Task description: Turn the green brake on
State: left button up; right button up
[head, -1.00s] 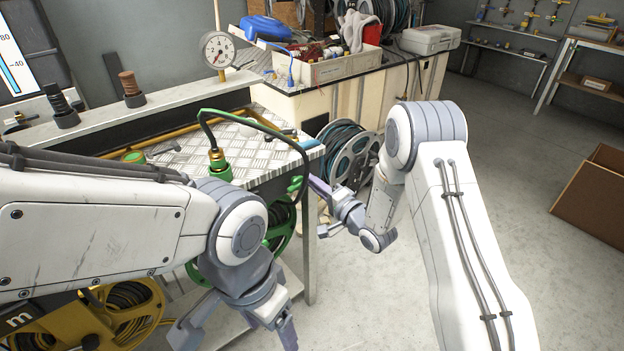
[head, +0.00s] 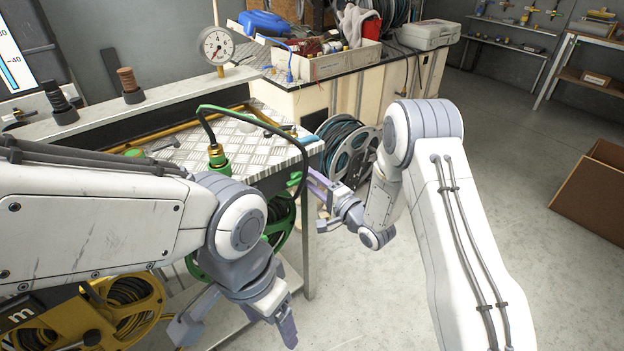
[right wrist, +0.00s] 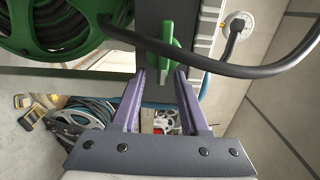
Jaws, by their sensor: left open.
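The green brake (right wrist: 170,58) is a small upright lever on a dark post in the right wrist view. My right gripper (right wrist: 161,82) is open with its two purple fingers pointing at the lever. The lever appears just beyond the fingertips, in line with the gap; contact cannot be told. In the head view my right gripper (head: 317,203) is beside the table corner, and the lever is not clearly visible. The green reel (head: 282,222) is under the table, partly hidden by my left arm. My left gripper (head: 238,326) is open and empty, low in front of the table.
A dark hose (right wrist: 215,65) crosses beside the green lever. It loops over the metal table (head: 262,150) from a green fitting (head: 217,158). A yellow reel (head: 115,312) is at lower left. A grey reel (head: 352,155) stands behind my right gripper.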

jog(key=shift+d+r, duration=0.1)
jog(key=v, duration=1)
jog(key=shift+s+b, duration=0.15)
jog(key=shift+b, duration=0.15)
jog(key=s+a+r+n+g+h+p, duration=0.55)
jog(key=r+n+p, duration=0.2)
jog(key=n, duration=0.25)
jog(key=s+r+n+g+h+p, duration=0.2)
jog(key=s+r+n+g, duration=0.2)
jog(key=s, duration=0.9)
jog(key=s+r+n+g+h+p, duration=0.2)
jog(key=s+r+n+g, duration=0.2)
jog(key=s, duration=0.9)
notch_tip(320, 180, up, 3)
jog(key=shift+d+r+g, duration=0.15)
jog(key=shift+d+g, duration=0.3)
jog(key=shift+g, duration=0.1)
